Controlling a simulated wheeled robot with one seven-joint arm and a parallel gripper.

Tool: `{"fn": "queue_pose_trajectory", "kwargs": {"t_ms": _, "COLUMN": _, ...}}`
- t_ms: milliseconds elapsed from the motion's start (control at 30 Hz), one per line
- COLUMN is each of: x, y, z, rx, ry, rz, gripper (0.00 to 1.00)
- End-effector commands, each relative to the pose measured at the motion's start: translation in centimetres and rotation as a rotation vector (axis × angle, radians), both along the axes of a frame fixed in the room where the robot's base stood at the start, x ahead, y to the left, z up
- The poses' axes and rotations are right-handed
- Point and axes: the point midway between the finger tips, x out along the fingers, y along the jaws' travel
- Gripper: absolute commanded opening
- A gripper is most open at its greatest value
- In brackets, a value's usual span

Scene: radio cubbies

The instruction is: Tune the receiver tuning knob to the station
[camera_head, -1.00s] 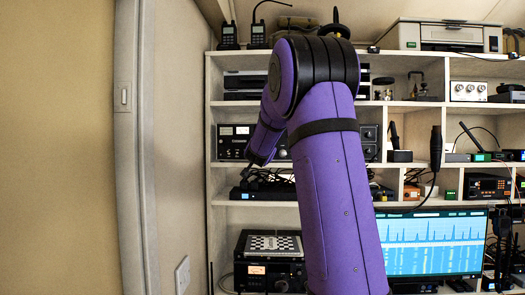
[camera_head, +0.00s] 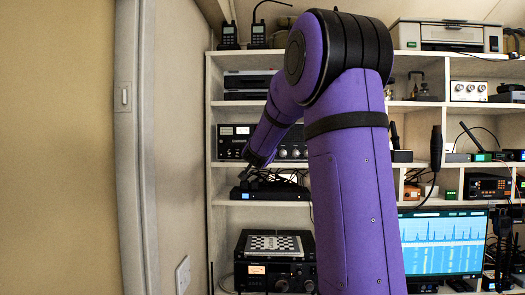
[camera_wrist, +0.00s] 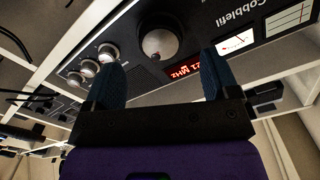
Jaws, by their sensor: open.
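The receiver (camera_head: 232,147) is a black unit on the middle shelf, partly hidden behind my arm in the head view. In the wrist view its face (camera_wrist: 150,70) appears upside down, with a red MHz display (camera_wrist: 186,68) and a white needle meter (camera_wrist: 236,42). The large round tuning knob (camera_wrist: 160,42) lies just beyond and between my fingertips, and they do not appear to touch it. My gripper (camera_wrist: 160,76) is open and empty, with one blue finger on each side. In the head view I cannot make out the fingers clearly.
Three smaller silver knobs (camera_wrist: 90,68) sit beside the large knob, close to the left finger. A dark flat device (camera_head: 270,191) lies on the shelf below. Another radio (camera_head: 275,275) with a checkered board (camera_head: 273,244) on top stands lower, left of a lit monitor (camera_head: 442,243).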

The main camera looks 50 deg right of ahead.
Motion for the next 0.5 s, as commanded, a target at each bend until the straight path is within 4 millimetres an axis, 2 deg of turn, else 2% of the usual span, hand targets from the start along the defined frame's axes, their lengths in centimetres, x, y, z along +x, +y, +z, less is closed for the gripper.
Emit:
{"fn": "queue_pose_trajectory", "kwargs": {"t_ms": 200, "x": -2.4, "y": 2.8, "z": 0.0, "rx": 0.0, "ry": -0.002, "rz": 0.001, "gripper": 0.81}}
{"fn": "queue_pose_trajectory", "kwargs": {"t_ms": 500, "x": -3.7, "y": 4.4, "z": -0.1, "rx": -0.001, "ry": 0.001, "rz": 0.0, "gripper": 0.81}}
